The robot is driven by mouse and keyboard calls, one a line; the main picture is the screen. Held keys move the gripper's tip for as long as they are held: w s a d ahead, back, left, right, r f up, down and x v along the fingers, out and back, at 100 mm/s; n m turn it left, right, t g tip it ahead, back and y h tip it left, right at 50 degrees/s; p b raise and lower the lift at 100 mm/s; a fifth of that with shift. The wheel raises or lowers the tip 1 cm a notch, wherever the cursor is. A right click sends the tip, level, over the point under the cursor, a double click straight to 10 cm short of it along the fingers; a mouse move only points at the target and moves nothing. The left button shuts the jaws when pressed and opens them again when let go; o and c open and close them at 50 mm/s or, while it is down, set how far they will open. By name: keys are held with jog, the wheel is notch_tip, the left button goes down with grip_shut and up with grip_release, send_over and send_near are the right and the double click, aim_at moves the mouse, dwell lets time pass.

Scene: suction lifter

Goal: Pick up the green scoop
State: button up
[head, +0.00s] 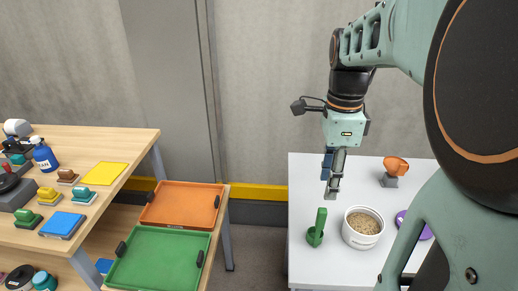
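The green scoop (315,236) is on the white table (303,270) near its left side, with its handle pointing up. My gripper (331,190) hangs pointing down, a little above the scoop's handle in the picture and slightly to the right. It does not appear to touch the scoop. The fingers are seen edge-on, so I cannot tell whether they are open or shut.
A white tub (349,238) of brown grains stands just right of the scoop. An orange scoop-like object (396,165) on a grey base and a purple item (402,219) are further right. Orange (181,187) and green (158,232) trays lie left, by a wooden table (110,145).

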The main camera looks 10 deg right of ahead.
aim_at(323, 210)
jog(key=f, duration=0.5)
jog(key=shift+s+a+b, duration=0.2)
jog(key=shift+b, duration=0.1)
jog(key=shift+d+f, duration=0.1)
jog(key=shift+f, duration=3)
jog(key=shift+c, duration=0.3)
grip_shut()
